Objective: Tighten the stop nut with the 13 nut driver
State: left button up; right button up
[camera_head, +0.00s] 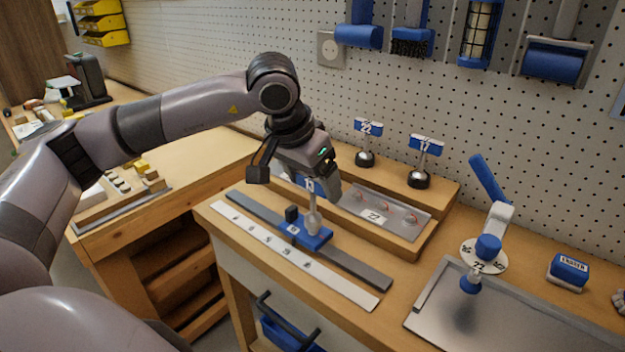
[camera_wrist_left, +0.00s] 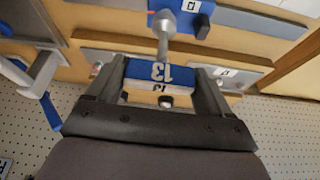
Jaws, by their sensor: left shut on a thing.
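My left gripper (camera_head: 320,185) is shut on the blue handle of the 13 nut driver (camera_head: 314,207). In the left wrist view, the handle (camera_wrist_left: 158,72) marked 13 lies between the fingers. The driver stands about upright, with its grey socket down at the blue stop block (camera_head: 318,240). This block sits on the grey rail (camera_head: 360,267) and carries a black knob (camera_head: 292,213); it also shows in the left wrist view (camera_wrist_left: 186,8). The stop nut is hidden at the socket; I cannot tell how fully the socket sits over it. My right gripper is not in view.
The 22 driver (camera_head: 366,140) and 17 driver (camera_head: 424,160) stand in the wooden rack behind. A grey plate (camera_head: 350,205) lies in front of them. A white scale strip (camera_head: 335,286) runs along the bench front. A blue-handled fixture (camera_head: 490,232) and metal tray (camera_head: 540,325) are at right.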

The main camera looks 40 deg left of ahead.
pick_arm(q)
jog(key=shift+r+p, duration=0.9)
jog(key=shift+r, duration=0.55)
jog(key=shift+w, duration=0.15)
